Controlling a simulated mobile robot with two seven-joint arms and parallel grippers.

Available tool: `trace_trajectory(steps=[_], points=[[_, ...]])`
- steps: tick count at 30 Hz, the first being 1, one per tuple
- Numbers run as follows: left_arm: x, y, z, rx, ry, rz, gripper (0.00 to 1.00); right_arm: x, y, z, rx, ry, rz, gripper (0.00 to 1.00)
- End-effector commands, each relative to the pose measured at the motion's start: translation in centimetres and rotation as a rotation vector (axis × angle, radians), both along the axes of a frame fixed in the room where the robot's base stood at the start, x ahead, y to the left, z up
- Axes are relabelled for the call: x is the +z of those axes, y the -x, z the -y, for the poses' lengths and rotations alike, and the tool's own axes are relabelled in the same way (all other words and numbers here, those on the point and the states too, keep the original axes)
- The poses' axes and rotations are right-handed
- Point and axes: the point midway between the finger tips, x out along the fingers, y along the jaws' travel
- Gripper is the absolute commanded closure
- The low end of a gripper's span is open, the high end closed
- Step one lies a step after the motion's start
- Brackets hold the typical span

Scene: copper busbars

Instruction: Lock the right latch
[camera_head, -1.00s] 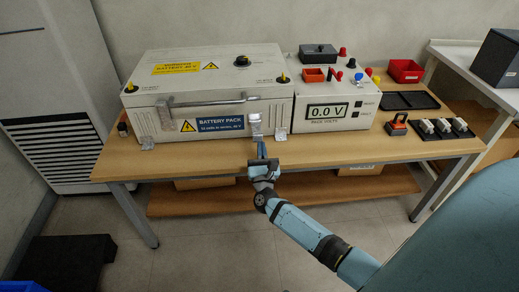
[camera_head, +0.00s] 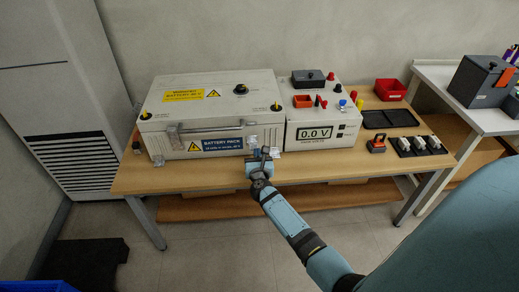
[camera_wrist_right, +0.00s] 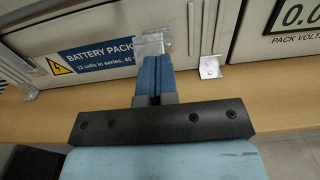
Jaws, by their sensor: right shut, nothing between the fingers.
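The battery pack (camera_head: 165,124) is a white case with a front handle (camera_head: 205,129) and a blue label (camera_head: 215,145). At the right of its front, a metal latch piece (camera_head: 252,141) shows, also in the wrist view (camera_wrist_right: 150,44). A small metal bracket (camera_wrist_right: 209,67) sits lower and to the right. My right gripper (camera_head: 265,153) is shut and empty in front of this latch. Its blue fingertips (camera_wrist_right: 154,62) overlap the latch piece's lower edge in the wrist view; contact is unclear. My left gripper is not in view.
The wooden bench (camera_head: 330,165) carries the meter box (camera_head: 330,112) reading 0.0 V, right of the pack. A black tray (camera_head: 390,118), red bin (camera_head: 391,89) and orange-handled part (camera_head: 377,144) lie further right. The bench's front strip is mostly clear.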

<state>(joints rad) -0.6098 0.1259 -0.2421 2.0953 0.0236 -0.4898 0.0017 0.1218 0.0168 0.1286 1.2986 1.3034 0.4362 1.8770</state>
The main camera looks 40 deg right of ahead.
Motion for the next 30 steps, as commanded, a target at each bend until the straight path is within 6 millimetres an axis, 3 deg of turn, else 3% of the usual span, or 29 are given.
trace_trajectory(steps=[1, 9, 30], points=[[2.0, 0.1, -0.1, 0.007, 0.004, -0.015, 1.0, 1.9, -0.3, 0.1, -0.002, -0.02, -0.025, 1.0], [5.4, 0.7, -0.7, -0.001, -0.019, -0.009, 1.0, 3.2, -1.1, 0.5, -0.001, -0.1, -0.153, 1.0], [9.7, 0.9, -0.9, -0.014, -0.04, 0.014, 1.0, 4.9, -2.9, 1.9, -0.001, -0.155, -0.255, 1.0]])
